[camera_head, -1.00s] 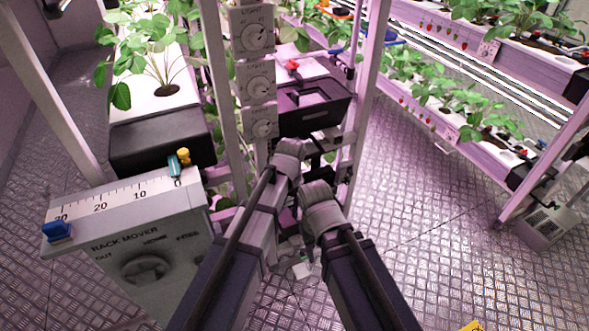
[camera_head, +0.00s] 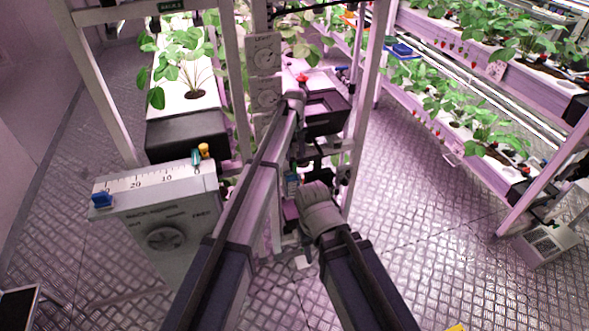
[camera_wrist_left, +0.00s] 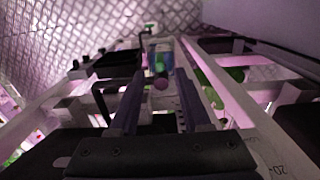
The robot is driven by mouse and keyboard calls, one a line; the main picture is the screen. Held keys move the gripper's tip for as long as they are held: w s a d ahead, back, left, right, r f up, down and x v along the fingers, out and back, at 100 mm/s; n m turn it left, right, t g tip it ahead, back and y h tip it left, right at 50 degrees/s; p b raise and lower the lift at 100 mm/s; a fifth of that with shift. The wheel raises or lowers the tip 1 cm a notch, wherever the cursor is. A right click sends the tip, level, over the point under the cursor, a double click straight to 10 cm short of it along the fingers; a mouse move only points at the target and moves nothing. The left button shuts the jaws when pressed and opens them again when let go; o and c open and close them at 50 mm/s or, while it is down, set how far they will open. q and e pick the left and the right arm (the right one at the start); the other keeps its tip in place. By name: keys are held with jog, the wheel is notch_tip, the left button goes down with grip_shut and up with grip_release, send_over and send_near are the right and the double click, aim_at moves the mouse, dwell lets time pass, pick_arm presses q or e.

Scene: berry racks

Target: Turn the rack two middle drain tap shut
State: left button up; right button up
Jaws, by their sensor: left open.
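Rack two, named by a dark sign (camera_head: 171,5) at the top left, stands in the middle of the head view. My left gripper (camera_head: 312,152) is by the rack's front post, dark and partly hidden behind its own arm. In the left wrist view my left gripper (camera_wrist_left: 160,78) has its two fingers apart, with a small pinkish round thing (camera_wrist_left: 160,83) showing between them and a blue-green thing (camera_wrist_left: 160,60) just beyond. I cannot tell whether either is the middle drain tap.
The rack mover panel (camera_head: 165,222) with its scale and dial stands at left. White rack posts (camera_head: 366,100) stand close to both arms.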

aim_at(295, 163)
pick_arm(q)
notch_tip(295, 163, down, 8)
jog(key=b, duration=0.7)
jog(key=shift+r, duration=0.25)
jog(key=shift+c, duration=0.2)
grip_shut()
